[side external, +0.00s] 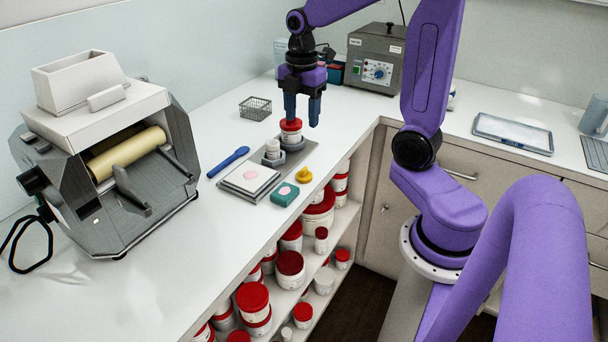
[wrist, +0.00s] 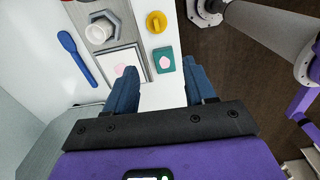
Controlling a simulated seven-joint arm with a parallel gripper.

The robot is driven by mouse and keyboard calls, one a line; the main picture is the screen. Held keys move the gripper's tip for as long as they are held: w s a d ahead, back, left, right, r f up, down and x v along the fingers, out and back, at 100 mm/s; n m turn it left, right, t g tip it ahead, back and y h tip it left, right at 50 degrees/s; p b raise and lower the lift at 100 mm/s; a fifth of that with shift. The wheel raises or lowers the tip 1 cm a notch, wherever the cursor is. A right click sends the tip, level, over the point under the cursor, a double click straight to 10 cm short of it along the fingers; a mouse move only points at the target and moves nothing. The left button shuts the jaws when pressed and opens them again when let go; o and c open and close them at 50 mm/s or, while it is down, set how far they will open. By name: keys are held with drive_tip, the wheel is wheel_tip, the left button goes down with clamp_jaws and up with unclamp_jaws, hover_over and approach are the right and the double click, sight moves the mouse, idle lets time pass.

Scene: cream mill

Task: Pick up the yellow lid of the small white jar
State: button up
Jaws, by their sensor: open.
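The yellow lid (side external: 304,175) lies on the white counter near its front edge, apart from the jars. It also shows at the top of the wrist view (wrist: 156,22). The small white jar (side external: 272,148) stands without a lid in a grey holder, and its pale open top shows in the wrist view (wrist: 101,31). My gripper (side external: 301,119) points down with its blue fingers apart and nothing between them. In the side view it hangs above the counter around the red-lidded jar. In the wrist view the yellow lid lies beyond the fingertips (wrist: 160,83).
A red-lidded jar (side external: 291,133) stands behind the small jar. A teal block (side external: 284,195), a white pad (side external: 248,178) and a blue spatula (side external: 229,161) lie nearby. A roller mill (side external: 110,150) stands left. A wire basket (side external: 255,108) sits behind. Shelves of red-lidded tubs are below the counter edge.

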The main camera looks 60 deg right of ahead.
sight(304, 168)
drive_tip(key=f, duration=0.5)
drive_tip(key=d+f, duration=0.1)
drive_tip(key=f, duration=1.1)
drive_tip(key=shift+w+d+f, duration=0.15)
drive_tip(key=shift+w+d, duration=0.05)
drive_tip(key=shift+d, duration=0.05)
drive_tip(key=c, duration=0.7)
